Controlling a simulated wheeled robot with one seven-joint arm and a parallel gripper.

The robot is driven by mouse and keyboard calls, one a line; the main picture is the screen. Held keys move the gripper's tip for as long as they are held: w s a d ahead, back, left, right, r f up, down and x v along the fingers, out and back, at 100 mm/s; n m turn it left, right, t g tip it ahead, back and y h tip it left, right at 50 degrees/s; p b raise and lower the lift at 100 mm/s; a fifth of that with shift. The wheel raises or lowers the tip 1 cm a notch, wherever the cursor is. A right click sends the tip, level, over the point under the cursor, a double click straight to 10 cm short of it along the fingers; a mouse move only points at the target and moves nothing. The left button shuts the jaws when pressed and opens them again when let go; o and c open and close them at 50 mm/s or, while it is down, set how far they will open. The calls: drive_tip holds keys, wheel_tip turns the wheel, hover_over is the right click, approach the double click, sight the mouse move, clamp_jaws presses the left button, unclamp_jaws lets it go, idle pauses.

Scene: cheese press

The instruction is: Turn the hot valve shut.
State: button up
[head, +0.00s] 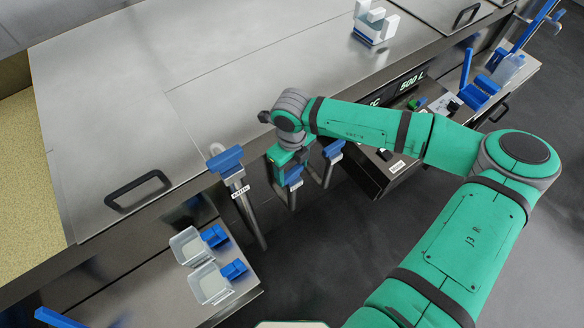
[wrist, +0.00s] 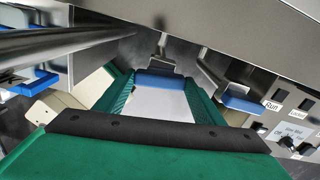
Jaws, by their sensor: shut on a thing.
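Three pipes with blue valve handles stand in a row at the front of the steel vat. The left handle (head: 226,159) sits crosswise on its pipe, with a small white label below that I cannot read surely. The middle valve (head: 294,177) is partly hidden under my gripper (head: 281,160). The right valve handle (head: 333,150) is just beside it, partly behind my arm. I cannot read which is marked hot. In the wrist view my green fingers close around the middle valve's blue handle (wrist: 160,83), and the right handle (wrist: 243,103) is outside them, apart.
The steel vat (head: 120,100) has a black lid handle (head: 137,190). A control panel with switches (wrist: 288,125) lies close to the right of the valves. Clear boxes with blue parts (head: 210,284) rest on a low shelf at front left. Dark floor is open in front.

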sight(292, 172)
drive_tip(key=shift+m, duration=0.8)
drive_tip(key=o, duration=0.8)
wheel_tip(292, 172, up, 11)
drive_tip(key=shift+f, duration=0.1)
idle(0.6)
